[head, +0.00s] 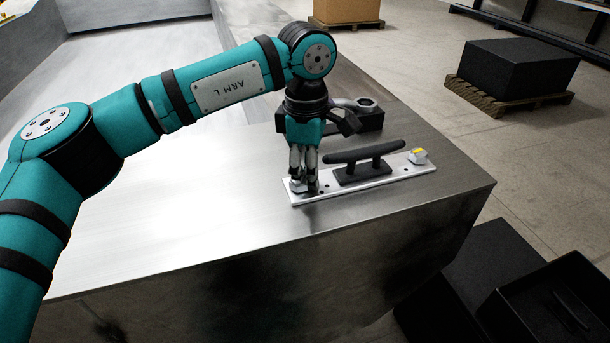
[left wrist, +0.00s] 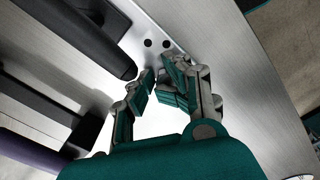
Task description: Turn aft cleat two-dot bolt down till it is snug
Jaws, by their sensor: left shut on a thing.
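The aft cleat is a dark horn cleat (head: 363,158) on a pale plate (head: 347,188) on the metal deck. My left gripper (head: 303,186) points down at the plate's near left end, its fingers shut around a pale bolt (head: 298,187); the fingers hide most of it. In the left wrist view the fingertips (left wrist: 161,86) meet over the plate (left wrist: 153,30), beside two dark dots. My right gripper is not in view.
A dark block (head: 367,122) with a grey ring-ended piece (head: 366,103) sits behind my gripper. The deck ends just right of the plate. Below are a black open bin (head: 545,300) and, farther off, a black box (head: 510,70) on a pallet. The deck left of the plate is clear.

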